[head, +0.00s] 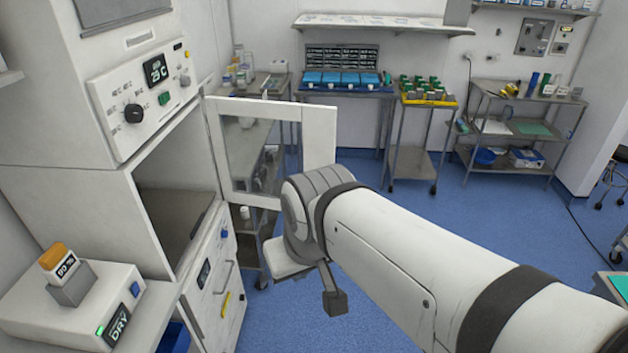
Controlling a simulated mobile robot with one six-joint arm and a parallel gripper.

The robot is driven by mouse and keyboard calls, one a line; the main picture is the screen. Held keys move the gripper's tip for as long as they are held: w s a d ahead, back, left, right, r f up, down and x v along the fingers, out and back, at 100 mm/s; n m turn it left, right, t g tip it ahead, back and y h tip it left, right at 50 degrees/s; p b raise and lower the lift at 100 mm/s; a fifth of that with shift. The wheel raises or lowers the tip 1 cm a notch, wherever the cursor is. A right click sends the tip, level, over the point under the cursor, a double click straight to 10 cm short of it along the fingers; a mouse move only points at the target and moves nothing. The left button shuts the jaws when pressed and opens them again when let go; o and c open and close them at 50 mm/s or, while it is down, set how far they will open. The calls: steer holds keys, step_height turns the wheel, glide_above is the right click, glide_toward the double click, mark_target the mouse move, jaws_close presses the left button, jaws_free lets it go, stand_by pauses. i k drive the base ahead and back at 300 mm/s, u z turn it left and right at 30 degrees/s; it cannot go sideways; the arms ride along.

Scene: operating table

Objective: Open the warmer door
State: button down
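The warmer (140,95) is the white cabinet at the left in the head view, with a knob and a lit display on its panel. Its door (318,150), a white frame around a glass pane, stands swung out from the far side of the opening. The warmer's compartment (172,205) is exposed, and a grey surface shows inside it. My gripper (335,303) is in front of the door, nearer the camera and below its free edge. One dark fingertip shows; the rest is hidden by my wrist. Whether it touches the door cannot be seen.
A white device with a DRY display (80,310) stands on a shelf at lower left. A cabinet with drawers (215,285) is below the warmer opening. Carts and tables with supplies (345,85) line the back wall. Blue floor (420,215) is clear at centre right.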

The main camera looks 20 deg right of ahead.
mark_target(319, 122)
steer(key=i, duration=0.9)
